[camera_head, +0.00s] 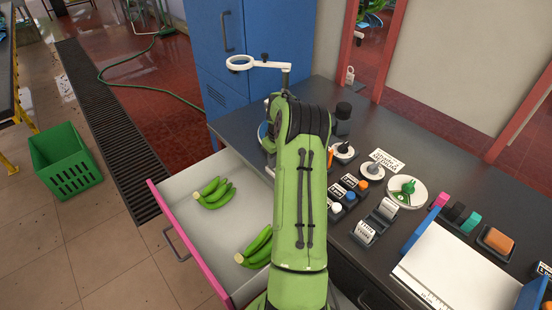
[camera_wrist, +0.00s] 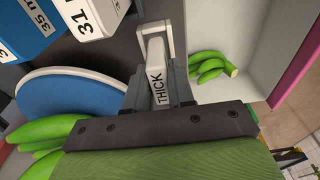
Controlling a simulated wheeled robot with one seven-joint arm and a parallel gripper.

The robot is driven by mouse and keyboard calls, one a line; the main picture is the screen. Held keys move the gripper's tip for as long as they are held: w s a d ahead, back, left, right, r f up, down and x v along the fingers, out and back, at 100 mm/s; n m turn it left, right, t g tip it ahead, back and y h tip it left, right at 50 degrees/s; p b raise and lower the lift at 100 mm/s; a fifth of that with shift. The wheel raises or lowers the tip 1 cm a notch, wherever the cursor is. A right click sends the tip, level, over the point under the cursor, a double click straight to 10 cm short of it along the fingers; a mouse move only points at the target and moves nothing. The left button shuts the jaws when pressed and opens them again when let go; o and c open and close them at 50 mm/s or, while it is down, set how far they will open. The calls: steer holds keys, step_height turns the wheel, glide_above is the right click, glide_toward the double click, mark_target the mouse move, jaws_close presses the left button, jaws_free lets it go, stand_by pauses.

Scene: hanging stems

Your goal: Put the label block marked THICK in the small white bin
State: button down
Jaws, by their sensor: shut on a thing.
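In the wrist view, the pale label block marked THICK (camera_wrist: 157,74) sits between the dark fingers of my gripper (camera_wrist: 160,62). My gripper is shut on it, and its lettering faces the wrist camera. In the head view my green arm hides the gripper and the block. I cannot make out a small white bin in either view.
An open white drawer with a pink front (camera_head: 186,226) holds green bananas (camera_head: 214,192). A blue round plate (camera_wrist: 72,98) and blue numbered blocks (camera_wrist: 30,30) are near the gripper. The dark counter (camera_head: 420,160) carries caps, blocks and a white dish (camera_head: 417,197). A magnifier ring (camera_head: 240,62) stands behind.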

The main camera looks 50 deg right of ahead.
steer(key=shift+f+b, duration=0.45)
steer(key=shift+f, duration=0.25)
steer(key=c, duration=0.9)
jaws_free()
steer(key=shift+r, duration=0.1)
steer(key=r, duration=0.5)
steer(key=s+r+p, duration=0.1)
steer(key=r, duration=0.4)
steer(key=s+r+p, duration=0.1)
steer(key=r, duration=0.4)
steer(key=shift+a+r, duration=0.2)
steer(key=shift+r, duration=0.05)
